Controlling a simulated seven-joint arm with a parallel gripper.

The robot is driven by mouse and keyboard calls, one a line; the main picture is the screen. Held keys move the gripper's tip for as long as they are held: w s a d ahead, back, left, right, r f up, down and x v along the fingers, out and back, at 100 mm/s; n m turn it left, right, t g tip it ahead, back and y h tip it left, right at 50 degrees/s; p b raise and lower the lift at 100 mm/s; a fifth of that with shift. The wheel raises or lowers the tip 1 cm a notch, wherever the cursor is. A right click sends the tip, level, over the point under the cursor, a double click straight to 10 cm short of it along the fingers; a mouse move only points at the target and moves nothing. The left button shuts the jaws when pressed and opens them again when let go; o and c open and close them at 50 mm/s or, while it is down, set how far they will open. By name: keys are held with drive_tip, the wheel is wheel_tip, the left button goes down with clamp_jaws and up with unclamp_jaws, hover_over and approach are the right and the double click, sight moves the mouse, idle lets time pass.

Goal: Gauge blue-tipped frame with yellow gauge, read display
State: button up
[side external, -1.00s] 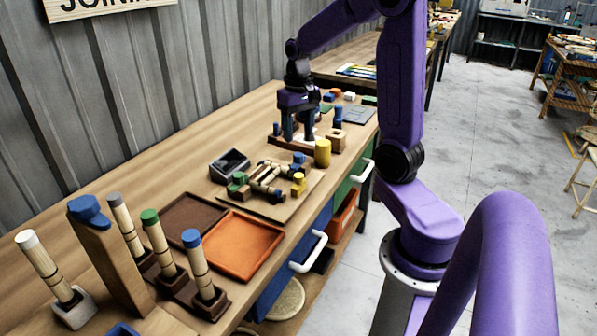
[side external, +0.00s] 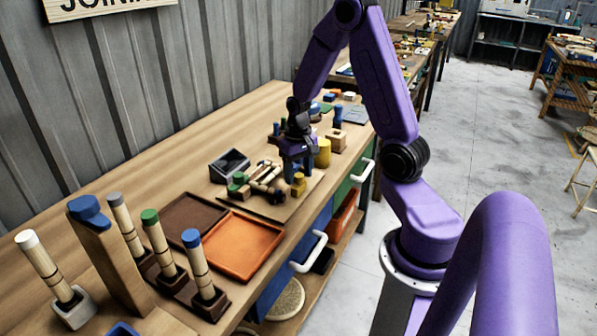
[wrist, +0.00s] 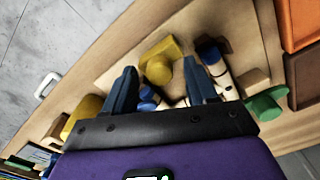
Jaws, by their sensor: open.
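A yellow block with a round knob (side external: 299,184) sits on the board near its right edge. It also shows in the wrist view (wrist: 160,62), just beyond and between my fingers. Pale rattan pieces with green and blue ends (side external: 262,180) lie on the board; my gripper partly hides them. The wrist view shows a dark blue end (wrist: 208,48) beyond my right finger and a green end (wrist: 265,105) at the right. My gripper (side external: 298,166) is open, pointing down over the board, with nothing visibly held. A black display box (side external: 229,165) stands left of the board; its reading is illegible.
A yellow cylinder (side external: 323,153) stands close behind my gripper. An orange tray (side external: 243,246) and a brown tray (side external: 190,220) lie in front. Upright rattan sticks with blue (side external: 192,238), green and grey caps stand at the near end. The table's left rear is clear.

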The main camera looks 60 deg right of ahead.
clamp_jaws()
drive_tip(key=shift+w, duration=3.9)
unclamp_jaws()
drive_tip(key=shift+r, duration=0.15)
wheel_tip(320, 180, up, 17)
drive_tip(key=shift+a, duration=0.1)
